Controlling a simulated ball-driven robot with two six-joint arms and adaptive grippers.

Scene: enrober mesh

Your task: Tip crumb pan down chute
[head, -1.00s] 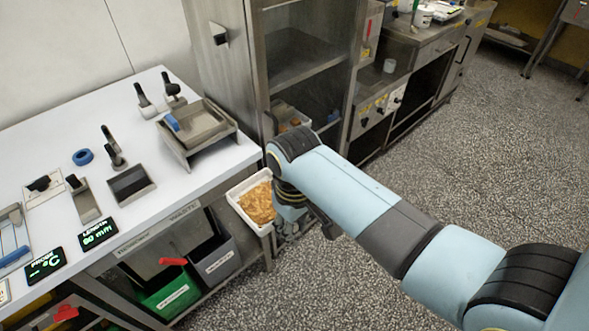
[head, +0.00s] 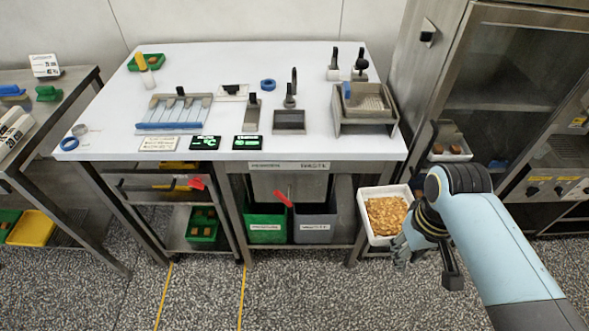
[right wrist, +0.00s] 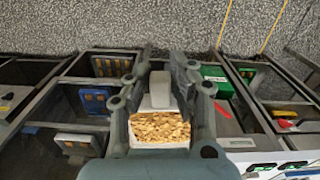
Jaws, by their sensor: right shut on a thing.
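The white crumb pan (head: 366,238) is heaped with golden-brown crumbs (head: 386,215). My right gripper (head: 404,248) is shut on the pan's near right side and holds it off the floor, beside the table's right front leg. In the right wrist view the fingers (right wrist: 160,88) close around the pan's pale handle, with the crumbs (right wrist: 160,127) beyond. A steel chute (head: 290,187) hangs under the table's front edge, left of the pan, with a label strip above reading "WASTE" at its right. A red lever (head: 283,198) slants across its lower front. My left gripper is not in view.
A green bin (head: 265,228) and a grey bin (head: 314,229) stand below the chute. The white worktop (head: 215,75) carries fixtures and displays. A steel cabinet (head: 440,60) stands at the right. The speckled floor before the table is clear.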

